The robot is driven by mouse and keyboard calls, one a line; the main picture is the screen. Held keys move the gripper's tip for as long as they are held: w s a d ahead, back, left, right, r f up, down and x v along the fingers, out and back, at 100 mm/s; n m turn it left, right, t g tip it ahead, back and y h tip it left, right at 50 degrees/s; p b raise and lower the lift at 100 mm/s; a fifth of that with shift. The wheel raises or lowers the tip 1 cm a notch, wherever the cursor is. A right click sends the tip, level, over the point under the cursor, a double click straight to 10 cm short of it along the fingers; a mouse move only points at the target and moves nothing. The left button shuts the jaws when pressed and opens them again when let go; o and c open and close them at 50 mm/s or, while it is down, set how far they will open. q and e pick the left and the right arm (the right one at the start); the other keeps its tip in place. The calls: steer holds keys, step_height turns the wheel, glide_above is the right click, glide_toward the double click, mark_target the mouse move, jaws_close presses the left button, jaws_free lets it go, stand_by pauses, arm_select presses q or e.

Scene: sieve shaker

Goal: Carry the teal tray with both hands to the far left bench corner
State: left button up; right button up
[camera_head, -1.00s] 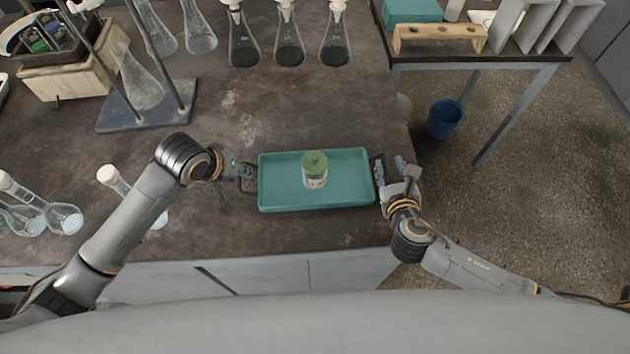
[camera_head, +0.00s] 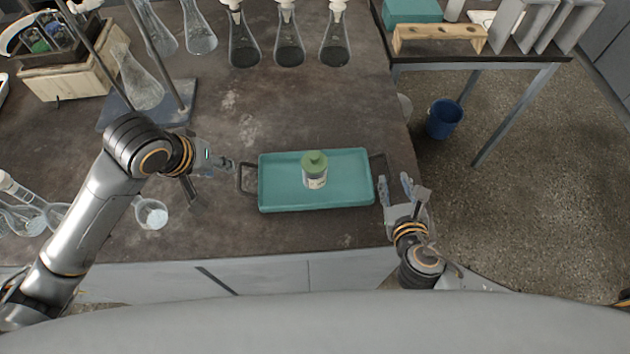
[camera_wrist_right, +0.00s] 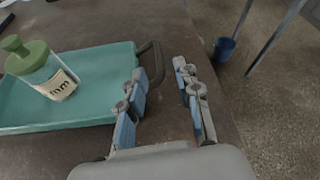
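The teal tray (camera_head: 344,193) lies flat on the dark bench near its front right edge, with a dark handle at each short end. A jar with a green lid (camera_head: 315,170) stands upright on it; the jar also shows in the right wrist view (camera_wrist_right: 48,72). My left gripper (camera_head: 228,163) is above the bench, left of the left handle (camera_head: 243,178) and apart from it; its fingers are too small to judge. My right gripper (camera_head: 396,187) is open and empty, beside the right handle (camera_head: 379,165). In the right wrist view its fingers (camera_wrist_right: 165,98) stand apart, short of the handle (camera_wrist_right: 153,62).
Several flasks, including one at the back (camera_head: 289,48), line the far bench. A retort stand base (camera_head: 120,112) and wooden box (camera_head: 62,82) occupy the far left. A small glass vessel (camera_head: 152,214) stands near my left arm. A blue bucket (camera_head: 444,118) is on the floor right.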

steer(key=v, duration=0.6)
stand_by(0.5)
